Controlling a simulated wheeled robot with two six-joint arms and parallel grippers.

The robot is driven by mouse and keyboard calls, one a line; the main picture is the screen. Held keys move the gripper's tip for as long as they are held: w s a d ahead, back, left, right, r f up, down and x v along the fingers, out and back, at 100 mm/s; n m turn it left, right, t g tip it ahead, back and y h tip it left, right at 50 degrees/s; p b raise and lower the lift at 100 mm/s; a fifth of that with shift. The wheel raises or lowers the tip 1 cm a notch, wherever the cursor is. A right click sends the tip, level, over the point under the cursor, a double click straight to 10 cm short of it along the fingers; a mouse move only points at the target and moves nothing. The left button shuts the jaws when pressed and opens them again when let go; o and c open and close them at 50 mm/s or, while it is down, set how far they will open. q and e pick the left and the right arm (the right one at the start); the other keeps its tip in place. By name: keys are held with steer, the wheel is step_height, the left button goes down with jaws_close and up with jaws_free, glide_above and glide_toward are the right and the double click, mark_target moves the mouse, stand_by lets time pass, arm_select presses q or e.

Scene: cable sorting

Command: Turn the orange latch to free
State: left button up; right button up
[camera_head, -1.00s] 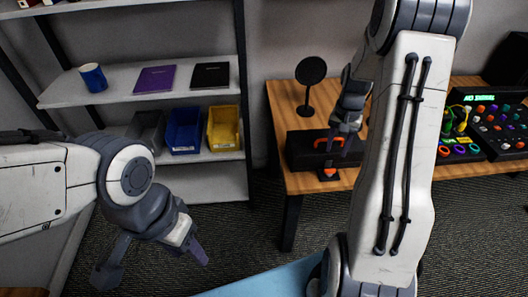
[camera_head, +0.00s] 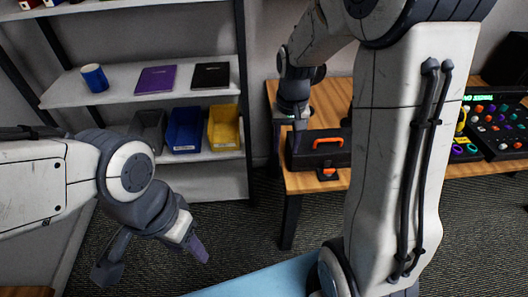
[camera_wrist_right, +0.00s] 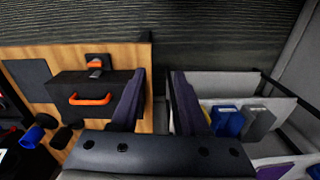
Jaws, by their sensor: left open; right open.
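The orange latch (camera_head: 327,172) sits on a small black mount at the wooden table's front edge, in front of a black case. The right wrist view shows it too (camera_wrist_right: 96,64), above and left of my right fingers. It is small, so its exact turn is hard to read. My right gripper (camera_head: 298,126) is open and empty over the case's left end, apart from the latch; its two fingers (camera_wrist_right: 159,98) show in the wrist view. My left gripper (camera_head: 154,258) is open and empty at lower left, far from the table.
The black case (camera_head: 303,158) has an orange handle (camera_head: 327,142). The wooden table (camera_head: 311,182) also bears a dark board with coloured pieces (camera_head: 497,130) at right. A shelf (camera_head: 225,178) stands left with a blue bin (camera_head: 184,130), a yellow bin (camera_head: 223,130) and a mug (camera_head: 94,78).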

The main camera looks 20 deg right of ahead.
steer(key=s+a+r+n, duration=0.2)
steer(key=s+a, duration=0.2)
steer(key=a, duration=0.3)
steer(key=shift+a+r+n+p, duration=0.2)
steer(key=shift+r+n+p, duration=0.15)
steer(key=shift+r+n, duration=0.05)
steer(key=s+a+r+n+p, duration=0.1)
steer(key=s+a+n, duration=0.3)
steer(key=s, duration=0.4)
steer(key=s+a+r+n, duration=0.2)
steer(key=s+a+n, duration=0.2)
steer(key=s, duration=0.5)
steer(key=shift+a+r+y+p, duration=0.35)
steer(key=shift+a+y, duration=0.05)
steer(key=shift+a, duration=0.5)
